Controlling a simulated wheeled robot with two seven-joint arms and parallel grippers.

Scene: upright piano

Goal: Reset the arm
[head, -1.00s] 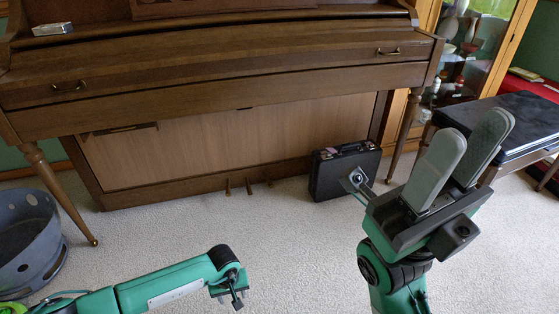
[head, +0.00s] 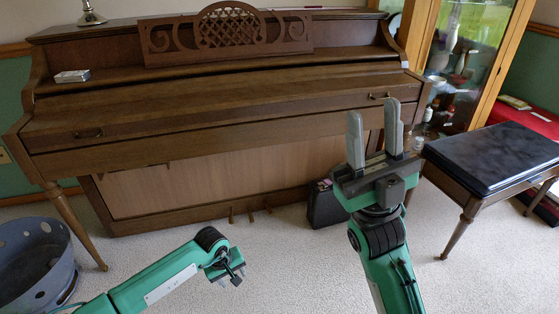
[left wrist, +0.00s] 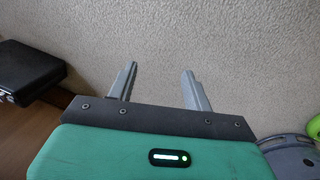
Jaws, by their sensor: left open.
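My right gripper (head: 374,112) points up in front of the piano's right part, with its two grey fingers apart and nothing between them. My left arm comes in low from the left in the head view, and its gripper (head: 226,272) hangs above the carpet with its fingers hardly visible there. In the left wrist view, the left gripper (left wrist: 158,72) shows two separated fingers over bare carpet, empty.
An upright piano (head: 200,130) stands ahead. A black briefcase (head: 325,208) stands on the carpet, partly behind my right arm. A black-topped bench (head: 490,155) is at right, a grey-blue perforated bin (head: 35,265) at left. Carpet between them is clear.

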